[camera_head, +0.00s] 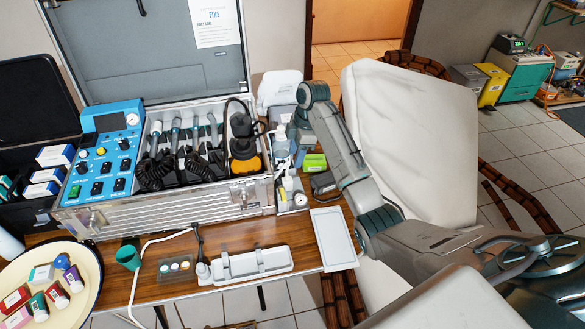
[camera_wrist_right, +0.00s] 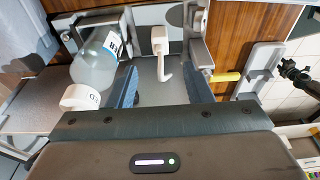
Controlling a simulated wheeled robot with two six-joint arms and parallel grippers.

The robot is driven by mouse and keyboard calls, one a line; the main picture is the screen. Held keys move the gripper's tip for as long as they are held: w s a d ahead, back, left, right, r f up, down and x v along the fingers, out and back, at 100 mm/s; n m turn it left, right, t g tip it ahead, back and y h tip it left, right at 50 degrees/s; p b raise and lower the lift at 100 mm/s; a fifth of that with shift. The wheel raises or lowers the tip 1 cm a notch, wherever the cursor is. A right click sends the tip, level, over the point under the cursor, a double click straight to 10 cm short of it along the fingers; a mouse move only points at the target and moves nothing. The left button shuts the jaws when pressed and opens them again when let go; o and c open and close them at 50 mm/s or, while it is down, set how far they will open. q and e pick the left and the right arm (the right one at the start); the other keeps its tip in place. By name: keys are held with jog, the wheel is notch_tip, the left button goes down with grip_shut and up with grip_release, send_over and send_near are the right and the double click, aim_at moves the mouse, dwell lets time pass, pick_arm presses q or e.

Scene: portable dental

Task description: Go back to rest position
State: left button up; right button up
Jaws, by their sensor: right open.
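My right arm (camera_head: 345,160) comes in from the lower right of the head view and reaches up over the table beside the open case. Its wrist end is near the supplies at the right of the case, and the fingertips are hard to make out there. In the right wrist view my right gripper (camera_wrist_right: 162,88) is open, with its two blue fingers apart and nothing held between them. A white hooked nozzle (camera_wrist_right: 162,48) shows beyond the gap. A clear bottle with a white cap (camera_wrist_right: 93,65) is beside the left finger. My left gripper is not in view.
The open metal case (camera_head: 165,215) with its blue control panel (camera_head: 104,160) and handpieces fills the table's back. A round tray (camera_head: 88,262), a white holder (camera_head: 250,263) and a flat grey tray (camera_head: 334,240) lie in front. The dental chair (camera_head: 410,140) stands at the right.

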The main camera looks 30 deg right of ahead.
jog(key=shift+v, duration=0.95)
dwell(0.6)
